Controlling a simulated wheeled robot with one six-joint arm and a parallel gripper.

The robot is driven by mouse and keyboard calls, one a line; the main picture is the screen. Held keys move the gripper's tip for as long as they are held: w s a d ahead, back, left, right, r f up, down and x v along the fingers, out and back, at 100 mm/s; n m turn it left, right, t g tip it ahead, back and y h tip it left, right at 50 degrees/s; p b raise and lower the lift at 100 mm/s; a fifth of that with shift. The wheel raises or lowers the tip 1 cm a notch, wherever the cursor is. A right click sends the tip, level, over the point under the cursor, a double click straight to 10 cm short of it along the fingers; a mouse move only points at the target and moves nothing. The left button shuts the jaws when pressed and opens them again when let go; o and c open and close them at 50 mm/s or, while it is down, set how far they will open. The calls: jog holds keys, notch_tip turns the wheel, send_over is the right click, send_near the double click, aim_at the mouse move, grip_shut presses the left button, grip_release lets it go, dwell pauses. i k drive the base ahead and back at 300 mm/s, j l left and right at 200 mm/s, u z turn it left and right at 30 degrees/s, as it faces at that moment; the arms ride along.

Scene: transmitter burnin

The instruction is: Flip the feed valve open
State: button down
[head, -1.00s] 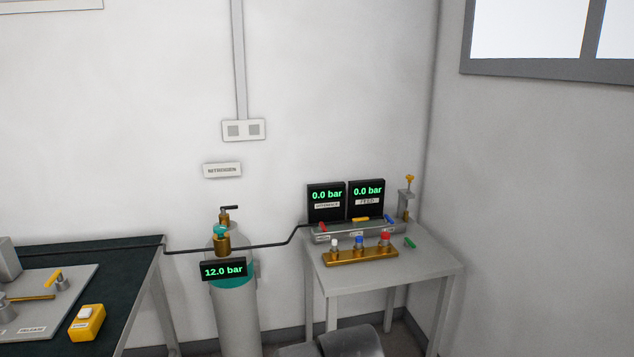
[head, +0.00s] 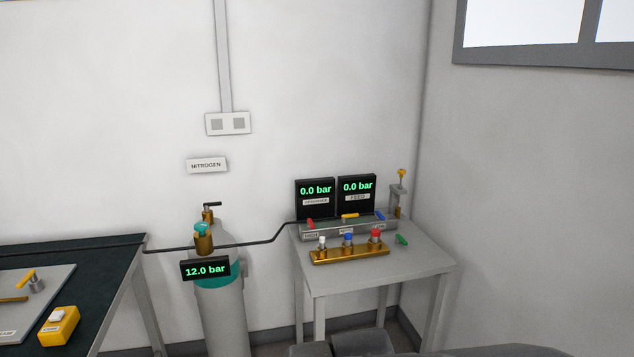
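A grey valve block (head: 348,229) stands on the small grey table. It carries a red lever (head: 310,223), a yellow lever (head: 350,215) and a blue lever (head: 380,216). A green lever (head: 401,239) sits at the block's right, near the table's back right. The small labels by the levers are too small to read, so I cannot tell which lever is the feed valve. Behind the block, a left display (head: 315,190) and a right display (head: 357,186), which seems labelled feed, both read 0.0 bar. My gripper is not in view; dark grey parts, likely of my arm, show at the bottom edge.
A brass strip (head: 325,257) with white, blue and red knobs lies before the block on the small table (head: 368,270). A nitrogen cylinder (head: 223,315) reading 12.0 bar stands left, its black pipe (head: 270,242) running to the block. A dark bench (head: 105,275) stands further left.

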aim_at(398, 239)
jog(key=i+l+u, duration=0.15)
jog(key=i+l, duration=0.35)
jog(key=i+l+u, duration=0.1)
jog(key=i+l, duration=0.35)
jog(key=i+l+u, duration=0.15)
jog(key=i+l, duration=0.25)
jog(key=l, duration=0.3)
